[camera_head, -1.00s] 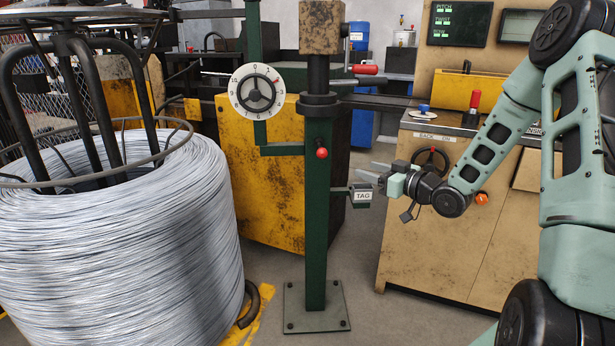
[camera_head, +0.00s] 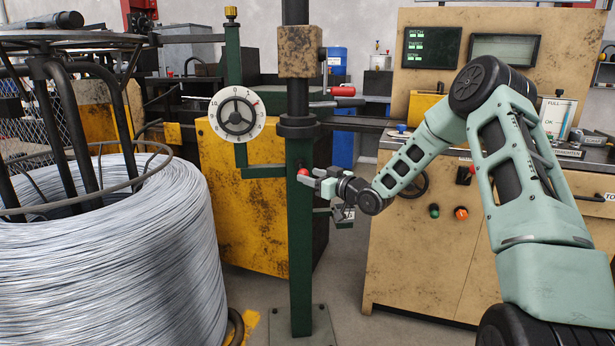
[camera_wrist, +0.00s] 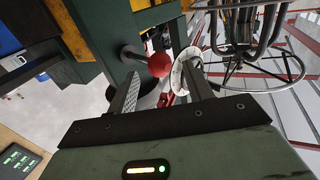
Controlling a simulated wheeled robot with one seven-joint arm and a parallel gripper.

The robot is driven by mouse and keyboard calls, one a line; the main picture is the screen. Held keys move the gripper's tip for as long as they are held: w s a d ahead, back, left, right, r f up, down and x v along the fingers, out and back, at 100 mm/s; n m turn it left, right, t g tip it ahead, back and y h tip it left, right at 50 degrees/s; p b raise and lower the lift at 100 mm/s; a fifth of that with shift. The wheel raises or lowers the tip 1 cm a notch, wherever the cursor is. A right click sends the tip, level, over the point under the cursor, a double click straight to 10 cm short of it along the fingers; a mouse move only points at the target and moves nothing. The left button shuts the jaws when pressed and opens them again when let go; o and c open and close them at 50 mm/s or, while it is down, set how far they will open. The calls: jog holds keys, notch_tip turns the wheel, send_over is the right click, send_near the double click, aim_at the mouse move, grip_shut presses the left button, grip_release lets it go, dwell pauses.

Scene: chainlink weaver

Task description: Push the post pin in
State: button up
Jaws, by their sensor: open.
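The post pin is a red ball knob on a dark stem, set in the green post (camera_head: 301,230). Its knob (camera_head: 303,173) shows on the post's front, partly beside my fingertips. My gripper (camera_head: 314,180) reaches in from the right with its fingers at the post, close to the knob. In the wrist view the knob (camera_wrist: 159,64) appears between the two fingers of my open gripper (camera_wrist: 160,78), with its stem running left into the green post (camera_wrist: 115,25). I cannot tell whether the fingers touch the knob.
A white dial (camera_head: 237,117) is mounted on a green arm left of the post. A large wire coil (camera_head: 110,260) stands at the left. A tan control cabinet (camera_head: 425,255) stands behind my arm. The small tag bracket on the post is mostly hidden behind my gripper.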

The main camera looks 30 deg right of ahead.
jog(key=shift+x, duration=1.15)
